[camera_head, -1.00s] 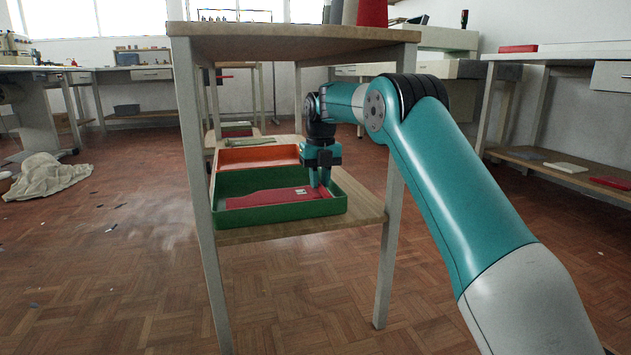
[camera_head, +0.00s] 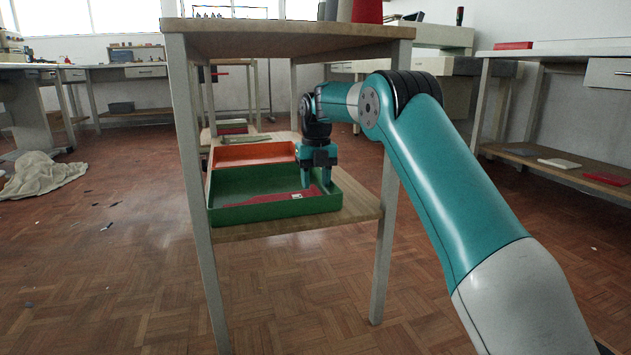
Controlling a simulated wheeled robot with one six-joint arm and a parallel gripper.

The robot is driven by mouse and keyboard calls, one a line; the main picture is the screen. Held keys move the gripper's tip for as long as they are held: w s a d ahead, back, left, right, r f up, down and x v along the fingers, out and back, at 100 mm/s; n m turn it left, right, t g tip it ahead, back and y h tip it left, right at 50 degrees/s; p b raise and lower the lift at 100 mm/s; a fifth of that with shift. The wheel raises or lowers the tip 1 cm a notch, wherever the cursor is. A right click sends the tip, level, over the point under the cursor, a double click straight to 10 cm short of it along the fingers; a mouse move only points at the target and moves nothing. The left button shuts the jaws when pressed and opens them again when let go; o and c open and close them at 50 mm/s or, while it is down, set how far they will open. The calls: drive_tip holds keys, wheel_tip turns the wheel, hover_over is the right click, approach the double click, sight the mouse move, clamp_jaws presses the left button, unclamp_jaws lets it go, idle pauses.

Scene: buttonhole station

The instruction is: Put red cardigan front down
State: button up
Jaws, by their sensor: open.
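The red cardigan front (camera_head: 275,196) lies low inside the green tray (camera_head: 262,212), partly hidden behind the tray's front wall. A small white patch shows near its right end. My gripper (camera_head: 317,184) points down over the right part of the green tray, with its two fingers apart. The fingertips are just above the right end of the red piece. I cannot tell whether they still touch it.
An orange tray (camera_head: 252,154) sits behind the green one on the same lower shelf (camera_head: 362,207). The table top (camera_head: 285,37) is above, and its legs stand at both sides. A crumpled cloth (camera_head: 40,175) lies on the floor at left.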

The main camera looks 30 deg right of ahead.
wheel_tip(320, 180, up, 8)
drive_tip(key=p, duration=0.3)
drive_tip(key=shift+r+p, duration=0.2)
drive_tip(key=shift+p, duration=0.2)
drive_tip(key=shift+s+d, duration=0.1)
drive_tip(key=shift+s, duration=0.05)
